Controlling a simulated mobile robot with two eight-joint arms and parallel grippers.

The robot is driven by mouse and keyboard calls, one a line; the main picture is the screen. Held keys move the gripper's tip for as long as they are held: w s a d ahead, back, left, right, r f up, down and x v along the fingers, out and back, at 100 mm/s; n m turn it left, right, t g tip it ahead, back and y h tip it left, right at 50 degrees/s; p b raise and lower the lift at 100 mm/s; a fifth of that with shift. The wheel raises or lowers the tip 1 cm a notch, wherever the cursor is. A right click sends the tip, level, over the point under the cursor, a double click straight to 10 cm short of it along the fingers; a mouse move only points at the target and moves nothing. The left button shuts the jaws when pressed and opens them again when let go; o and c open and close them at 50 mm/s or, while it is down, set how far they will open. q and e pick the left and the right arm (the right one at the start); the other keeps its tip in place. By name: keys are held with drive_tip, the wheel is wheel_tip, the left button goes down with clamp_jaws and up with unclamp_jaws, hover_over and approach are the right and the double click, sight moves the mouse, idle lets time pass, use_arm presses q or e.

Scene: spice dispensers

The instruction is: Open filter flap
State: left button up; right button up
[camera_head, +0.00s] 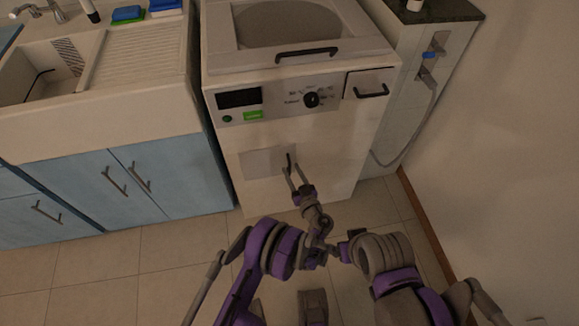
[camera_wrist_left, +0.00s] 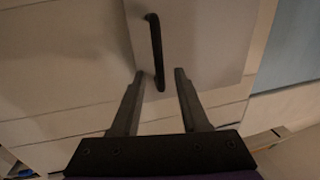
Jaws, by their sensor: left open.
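The filter flap (camera_head: 258,163) is a flat, pale panel low on the front of the white washing machine. It looks closed, flush with the front. Its dark bar handle (camera_head: 289,160) is at its right side. My left gripper (camera_head: 290,172) is open at the handle, pointing at the machine. In the left wrist view the flap (camera_wrist_left: 205,35) fills the upper middle, and one end of the handle (camera_wrist_left: 155,50) appears between the open fingertips (camera_wrist_left: 158,73). I cannot tell whether they touch it. My right arm is at lower right; its fingers are not clear.
The washing machine (camera_head: 345,135) has a knob, a display and a drawer with a dark handle (camera_head: 371,91). Blue cabinets (camera_head: 90,185) under a sink stand at left. A hose (camera_head: 405,150) hangs at right by the wall. Tiled floor (camera_head: 100,265) is open in front.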

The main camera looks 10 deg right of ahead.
use_arm(q)
drive_tip(key=shift+x, duration=1.35)
clamp_jaws()
idle(0.4)
